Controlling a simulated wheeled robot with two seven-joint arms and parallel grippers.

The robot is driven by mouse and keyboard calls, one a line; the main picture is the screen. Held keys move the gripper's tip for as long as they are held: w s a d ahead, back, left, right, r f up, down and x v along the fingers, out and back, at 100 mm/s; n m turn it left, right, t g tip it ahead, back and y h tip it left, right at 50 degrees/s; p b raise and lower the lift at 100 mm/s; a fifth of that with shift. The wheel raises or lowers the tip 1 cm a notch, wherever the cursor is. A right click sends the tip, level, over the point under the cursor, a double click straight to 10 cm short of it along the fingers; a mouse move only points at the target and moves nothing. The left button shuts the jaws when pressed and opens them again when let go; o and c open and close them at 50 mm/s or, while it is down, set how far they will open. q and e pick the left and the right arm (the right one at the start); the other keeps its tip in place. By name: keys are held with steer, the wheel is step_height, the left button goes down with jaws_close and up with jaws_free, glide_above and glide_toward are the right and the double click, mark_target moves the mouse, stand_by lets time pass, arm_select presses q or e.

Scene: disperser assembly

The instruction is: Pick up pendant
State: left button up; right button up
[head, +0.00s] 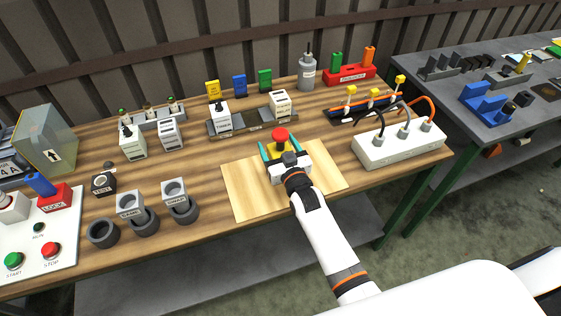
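A yellow pendant box with a red mushroom button on top (280,136) is on the light wooden board at the front middle of the table. My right gripper (281,147), with teal fingers, reaches over it from the front. One finger is to the left of the yellow body and one to the right, spread apart. The gripper looks open, and I see no clear contact with the box. The gripper's white body hides the near part of the pendant. My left gripper is not in view.
The light board (243,188) is otherwise bare. Grey rings (103,233) and labelled blocks stand to the left, near a white start/stop panel (32,262). A white box with cables (402,145) stands to the right. A rail with labelled modules (246,125) lies behind.

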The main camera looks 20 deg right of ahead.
steer(key=c, duration=1.5)
jaws_close()
